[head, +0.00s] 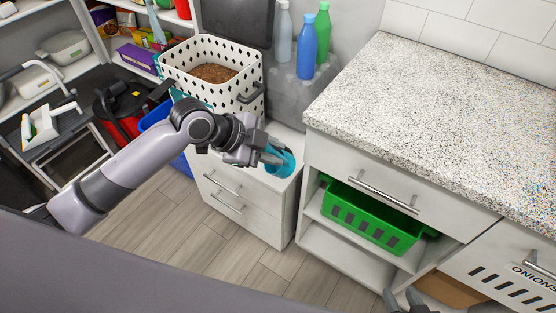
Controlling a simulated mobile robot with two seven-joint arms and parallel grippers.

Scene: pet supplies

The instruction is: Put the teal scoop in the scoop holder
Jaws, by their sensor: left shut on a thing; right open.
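The teal scoop (284,167) shows as a rounded teal shape at the fingertips of my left gripper (271,153), over the top of a low white drawer cabinet. My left gripper is shut on it, and the fingers and wrist hide part of it. I cannot tell whether the scoop touches the cabinet top. I cannot pick out the scoop holder for certain; it may be hidden behind the gripper or merge with the teal shape. My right gripper (404,300) shows only its fingertips at the bottom edge, open and empty.
The white drawer cabinet (247,207) bears a black-dotted white bin (208,52) of brown pellets. Bottles (308,42) stand behind on a grey block. A speckled counter (430,105) rises at right, above a green basket (370,222). The floor (180,225) in front is clear.

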